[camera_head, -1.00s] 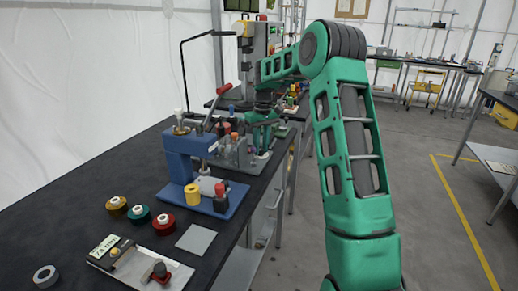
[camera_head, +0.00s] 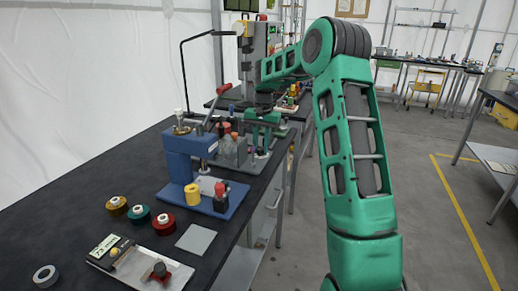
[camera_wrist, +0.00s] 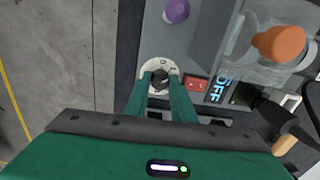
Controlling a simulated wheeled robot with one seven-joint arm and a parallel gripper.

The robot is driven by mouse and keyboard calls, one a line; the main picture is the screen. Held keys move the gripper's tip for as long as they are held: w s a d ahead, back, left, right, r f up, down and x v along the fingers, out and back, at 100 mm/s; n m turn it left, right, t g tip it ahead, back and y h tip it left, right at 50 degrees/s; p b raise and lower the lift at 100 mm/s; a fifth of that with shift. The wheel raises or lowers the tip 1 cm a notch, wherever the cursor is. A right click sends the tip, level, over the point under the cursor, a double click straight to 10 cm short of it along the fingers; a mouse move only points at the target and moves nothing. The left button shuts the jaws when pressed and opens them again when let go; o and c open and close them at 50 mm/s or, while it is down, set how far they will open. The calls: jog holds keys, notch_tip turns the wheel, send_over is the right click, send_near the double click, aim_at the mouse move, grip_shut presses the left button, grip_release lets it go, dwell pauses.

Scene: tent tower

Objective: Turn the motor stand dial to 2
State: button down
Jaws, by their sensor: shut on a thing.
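The motor stand (camera_wrist: 230,60) is a grey box that fills the upper right of the wrist view. Its dial (camera_wrist: 172,66) has a pale round face with dark marks and a black knob at its middle. My gripper (camera_wrist: 160,84) has its two green fingers on either side of the knob and is shut on it. Which mark the knob points to is too small to tell. A blue display next to the dial reads OFF. In the head view my gripper (camera_head: 262,138) is at the stand's right side, and the dial cannot be made out.
A red switch (camera_wrist: 197,84) sits right of the dial. A purple knob (camera_wrist: 176,10) and an orange knob (camera_wrist: 278,43) rise from the stand. In the head view a blue press (camera_head: 190,165), several tape rolls (camera_head: 163,223) and a grey plate (camera_head: 195,239) are on the dark bench.

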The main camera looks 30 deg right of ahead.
aim_at(260, 150)
jog(key=m, duration=0.3)
jog(key=shift+w+a+m, duration=0.1)
jog(key=shift+m, duration=0.2)
jog(key=shift+w+a+r+m, duration=0.1)
jog(key=shift+m, duration=1.6)
jog(key=c, duration=1.5)
grip_release()
jog(key=r, duration=1)
jog(key=shift+s+r, duration=0.25)
jog(key=shift+r, duration=0.05)
